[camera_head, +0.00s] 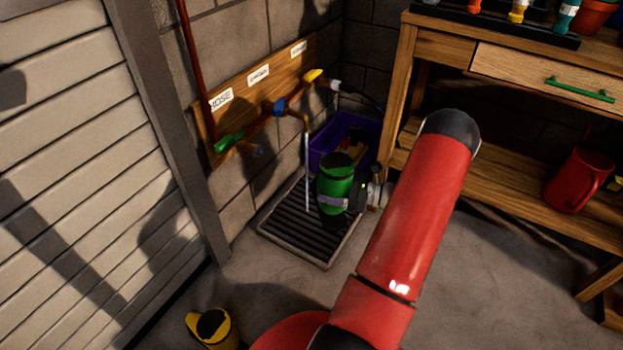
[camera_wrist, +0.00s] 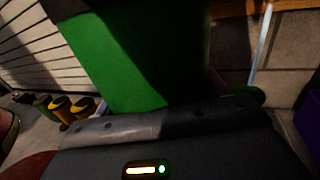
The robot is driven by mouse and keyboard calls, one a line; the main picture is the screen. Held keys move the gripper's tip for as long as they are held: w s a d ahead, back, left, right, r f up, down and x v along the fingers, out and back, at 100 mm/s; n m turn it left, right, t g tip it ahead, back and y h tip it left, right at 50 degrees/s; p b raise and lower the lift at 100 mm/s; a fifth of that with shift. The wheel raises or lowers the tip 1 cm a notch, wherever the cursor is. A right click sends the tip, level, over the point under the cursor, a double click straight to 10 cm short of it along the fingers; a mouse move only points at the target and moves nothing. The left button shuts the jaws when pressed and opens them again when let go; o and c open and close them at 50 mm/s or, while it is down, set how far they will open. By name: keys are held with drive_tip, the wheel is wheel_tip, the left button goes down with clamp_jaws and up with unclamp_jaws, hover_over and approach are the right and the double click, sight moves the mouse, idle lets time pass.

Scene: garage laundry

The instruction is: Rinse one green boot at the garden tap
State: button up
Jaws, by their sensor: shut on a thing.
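A green boot (camera_head: 336,172) is held over the dark floor grate (camera_head: 285,228) by my gripper (camera_head: 352,196), which is shut on it. In the wrist view the boot (camera_wrist: 108,60) fills the upper middle, close to my gripper (camera_wrist: 165,118). The garden tap (camera_head: 292,112) is on the wooden wall board. A pale, straight stream (camera_head: 306,172) drops from its middle spout, near the blue handle (camera_head: 279,106). The stream passes just left of the boot in the head view and looks apart from it. It also shows in the wrist view (camera_wrist: 262,40).
A purple crate (camera_head: 322,148) stands behind the boot. A wooden workbench (camera_head: 398,95) with a red watering can (camera_head: 577,182) is at right. A yellow boot (camera_head: 213,327) stands on the floor at lower left, near the slatted door (camera_head: 75,180). Floor before the grate is clear.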

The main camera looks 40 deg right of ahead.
sight(346, 190)
drive_tip(key=s+r+p, duration=0.2)
drive_tip(key=s, duration=0.1)
drive_tip(key=shift+a+r, duration=0.15)
drive_tip(key=shift+r, duration=0.25)
drive_tip(key=shift+s, duration=0.2)
idle(0.4)
